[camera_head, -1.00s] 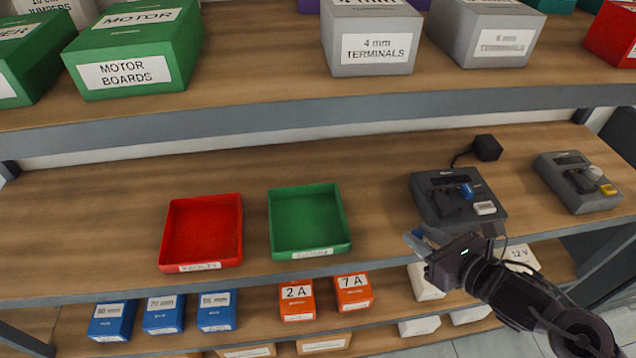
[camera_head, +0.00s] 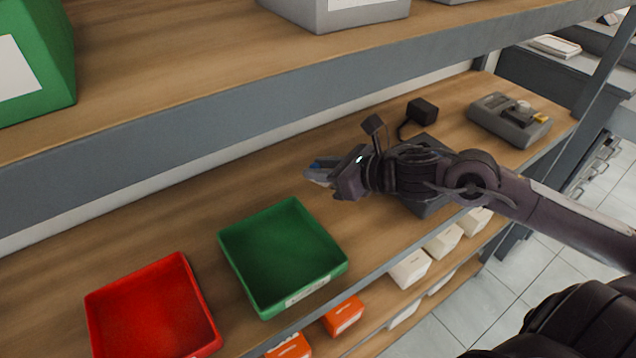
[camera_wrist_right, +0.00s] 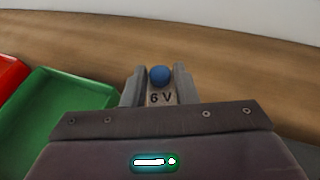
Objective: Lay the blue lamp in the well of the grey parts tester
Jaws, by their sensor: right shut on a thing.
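My right gripper (camera_head: 318,174) is shut on the blue lamp (camera_wrist_right: 160,75), held between its fingertips. The lamp shows a round blue end and a "6 V" marking in the right wrist view; only a bit of blue (camera_head: 316,164) shows in the head view. The gripper is over the middle shelf, behind and right of the green tray. A grey tester (camera_head: 428,206) is mostly hidden under my right arm, so its well cannot be seen. A second grey tester (camera_head: 510,124) sits further right, with a pale round part and a yellow part on top. My left gripper is out of view.
A green tray (camera_head: 335,262) and a red tray (camera_head: 205,350) stand on the middle shelf (camera_head: 180,236). A black power block (camera_head: 422,110) with a cable lies behind the nearer tester. The upper shelf's grey edge (camera_head: 200,137) runs above.

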